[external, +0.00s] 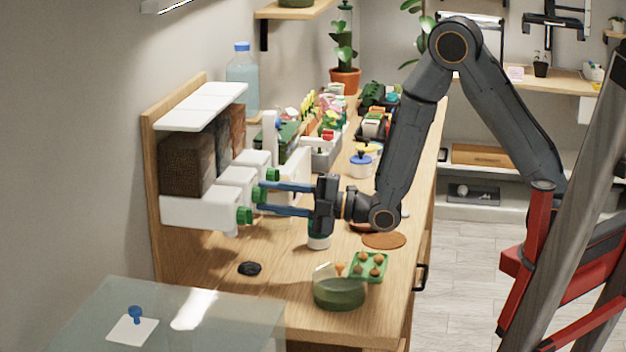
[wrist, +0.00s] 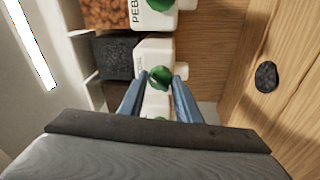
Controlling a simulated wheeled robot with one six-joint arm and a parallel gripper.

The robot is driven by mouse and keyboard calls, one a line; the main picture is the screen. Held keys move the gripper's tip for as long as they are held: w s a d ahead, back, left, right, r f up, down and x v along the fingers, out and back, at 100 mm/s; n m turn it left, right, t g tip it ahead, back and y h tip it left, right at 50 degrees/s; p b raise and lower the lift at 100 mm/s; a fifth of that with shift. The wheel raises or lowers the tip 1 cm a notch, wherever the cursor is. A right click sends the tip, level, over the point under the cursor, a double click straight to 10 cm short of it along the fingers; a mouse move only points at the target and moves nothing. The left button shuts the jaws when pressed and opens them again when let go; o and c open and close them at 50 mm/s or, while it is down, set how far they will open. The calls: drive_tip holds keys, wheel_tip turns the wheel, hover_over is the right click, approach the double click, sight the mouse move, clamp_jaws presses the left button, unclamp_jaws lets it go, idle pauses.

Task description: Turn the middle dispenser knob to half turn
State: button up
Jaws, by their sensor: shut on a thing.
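A wall-mounted dispenser (external: 192,212) with three white outlets stands at the left of the bench in the external view. Each outlet carries a green knob. My gripper (external: 262,197) reaches in from the right with its blue fingers level. It is shut on the middle knob (external: 258,195), which also shows between the fingertips in the wrist view (wrist: 160,77). The near knob (external: 245,215) and far knob (external: 272,174) are free on either side. In the wrist view the middle knob's ridge looks slanted; its exact angle is hard to tell.
A white-based jar (external: 319,241) stands under my gripper. A black lump (external: 249,268), a green bowl (external: 340,292) and a green tray (external: 368,267) lie on the near bench. Seed packets and pots crowd the bench farther back.

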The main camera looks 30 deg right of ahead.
drive_tip(key=m+h+b, duration=0.1)
drive_tip(key=m+b, duration=0.2)
drive_tip(key=m, duration=0.7)
drive_tip(key=m+t+h+b, duration=0.1)
drive_tip(key=m+b, duration=0.2)
drive_tip(key=m, duration=0.7)
drive_tip(key=m+t+h+b, duration=0.1)
drive_tip(key=m+b, duration=0.3)
drive_tip(key=m, duration=0.6)
drive_tip(key=shift+s+a+h, duration=0.25)
drive_tip(key=shift+h, duration=0.15)
drive_tip(key=shift+r, duration=0.1)
drive_tip(key=o, duration=1)
drive_tip(key=shift+s, duration=0.1)
